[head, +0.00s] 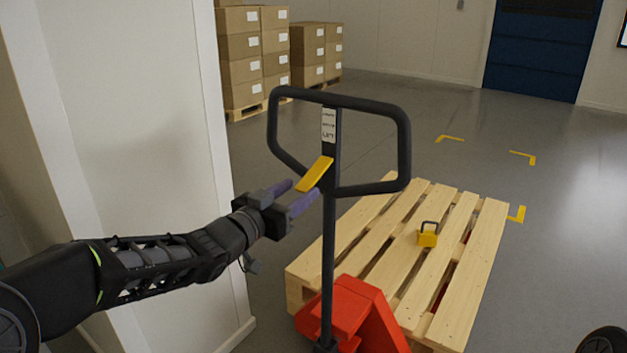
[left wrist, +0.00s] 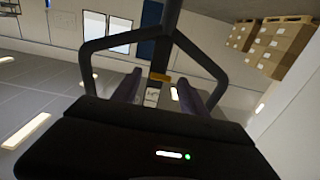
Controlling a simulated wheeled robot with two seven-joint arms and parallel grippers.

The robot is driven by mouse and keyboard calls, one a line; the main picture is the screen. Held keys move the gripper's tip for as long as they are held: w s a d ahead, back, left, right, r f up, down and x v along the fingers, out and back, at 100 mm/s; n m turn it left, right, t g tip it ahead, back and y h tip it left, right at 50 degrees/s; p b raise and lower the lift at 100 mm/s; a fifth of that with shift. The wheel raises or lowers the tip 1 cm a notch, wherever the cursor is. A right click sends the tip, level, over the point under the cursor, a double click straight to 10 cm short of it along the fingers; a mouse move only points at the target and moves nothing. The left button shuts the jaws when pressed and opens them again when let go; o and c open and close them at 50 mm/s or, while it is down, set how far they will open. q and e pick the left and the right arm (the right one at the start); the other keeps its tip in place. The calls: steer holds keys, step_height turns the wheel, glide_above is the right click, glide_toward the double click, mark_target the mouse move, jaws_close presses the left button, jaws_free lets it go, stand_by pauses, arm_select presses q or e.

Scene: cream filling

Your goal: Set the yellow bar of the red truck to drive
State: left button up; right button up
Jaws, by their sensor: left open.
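The red pallet truck (head: 350,312) stands in front of me with its black handle loop (head: 405,145) upright on a dark pole. A yellow bar (head: 315,174) sits on the pole inside the loop, slanting down to the left. A white label (head: 328,125) with several lines of text is above it. My left gripper (head: 297,196) is open, its purple fingers pointing at the pole just left of and below the bar. In the left wrist view the yellow bar (left wrist: 160,77) shows between the open fingers, with the handle loop (left wrist: 88,62) around it. My right gripper is not in view.
A wooden pallet (head: 390,230) lies over the truck's forks, with a small yellow padlock-like object (head: 428,235) on it. A white wall corner (head: 130,130) stands close behind my left arm. Stacked boxes (head: 241,60) stand at the back.

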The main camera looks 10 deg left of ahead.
mark_target(308, 183)
arm_select(q)
steer(key=x, duration=0.6)
steer(key=shift+w+p, duration=0.2)
steer(key=shift+p, duration=0.15)
jaws_close()
stand_by(1.1)
